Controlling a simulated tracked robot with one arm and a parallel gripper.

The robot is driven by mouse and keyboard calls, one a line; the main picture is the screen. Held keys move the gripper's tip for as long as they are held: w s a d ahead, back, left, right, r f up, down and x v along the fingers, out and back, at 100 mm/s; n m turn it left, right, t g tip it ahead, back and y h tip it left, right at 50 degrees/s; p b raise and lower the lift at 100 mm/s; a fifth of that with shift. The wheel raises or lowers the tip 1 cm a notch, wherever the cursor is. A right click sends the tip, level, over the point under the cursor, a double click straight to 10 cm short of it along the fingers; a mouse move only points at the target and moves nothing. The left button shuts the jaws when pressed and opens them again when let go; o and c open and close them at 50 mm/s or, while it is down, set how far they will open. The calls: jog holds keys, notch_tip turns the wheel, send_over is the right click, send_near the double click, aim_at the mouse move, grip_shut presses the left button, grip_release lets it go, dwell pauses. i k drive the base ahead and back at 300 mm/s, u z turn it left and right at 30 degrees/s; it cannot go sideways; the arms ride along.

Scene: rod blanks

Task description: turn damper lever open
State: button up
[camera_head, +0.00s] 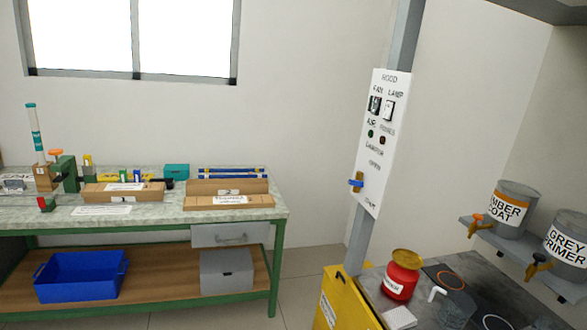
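The damper lever (356,183) is on the lower part of a white hood panel (376,140), right of the middle of the picture. It has a blue grip and a brass-coloured part, and the grip sticks out to the left. The word OPEN is printed above it, and a word that looks like SHUT is below it. My gripper is not in view, and nothing touches the lever.
The panel is fixed to a grey post (361,240). Below stand a yellow cabinet (345,300), a red can (402,275) and a dark counter. Paint pots (512,212) stand on a shelf at right. A green-framed workbench (278,225) is at left. Open floor lies between bench and cabinet.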

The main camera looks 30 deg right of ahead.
aim_at(351, 182)
jog(key=i, duration=1.25)
jog(key=z, duration=0.65)
jog(key=i, duration=0.55)
jog(key=z, duration=0.4)
